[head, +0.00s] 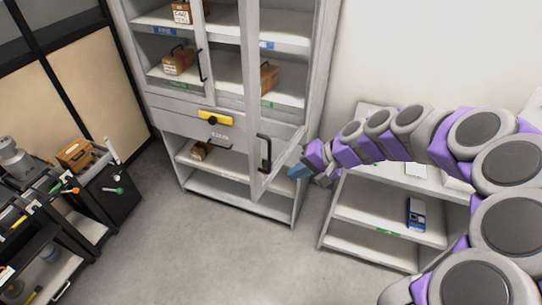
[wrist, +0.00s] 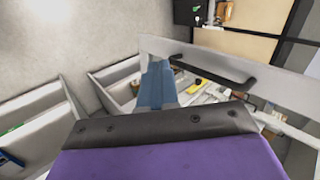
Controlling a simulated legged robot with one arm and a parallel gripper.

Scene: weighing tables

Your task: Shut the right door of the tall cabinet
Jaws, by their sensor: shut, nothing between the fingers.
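The tall cabinet (head: 172,120) stands at the back, pale grey with glazed upper doors. Its right door (head: 252,100) is ajar, its free edge swung out toward me and its lower corner hanging over the lower shelves. A black handle (head: 264,152) is on this door; the handle also shows in the wrist view (wrist: 212,68). My gripper (head: 298,171), with blue fingers, is shut and empty beside the door's lower part, to the right of the handle. In the wrist view the fingers (wrist: 157,85) are close to the door frame; whether they touch it is unclear.
A low white shelf unit (head: 345,212) with a blue device (head: 416,214) stands right of the cabinet, beneath my arm. A dark cart (head: 95,232) with tools is at the left. Grey floor in front of the cabinet is clear.

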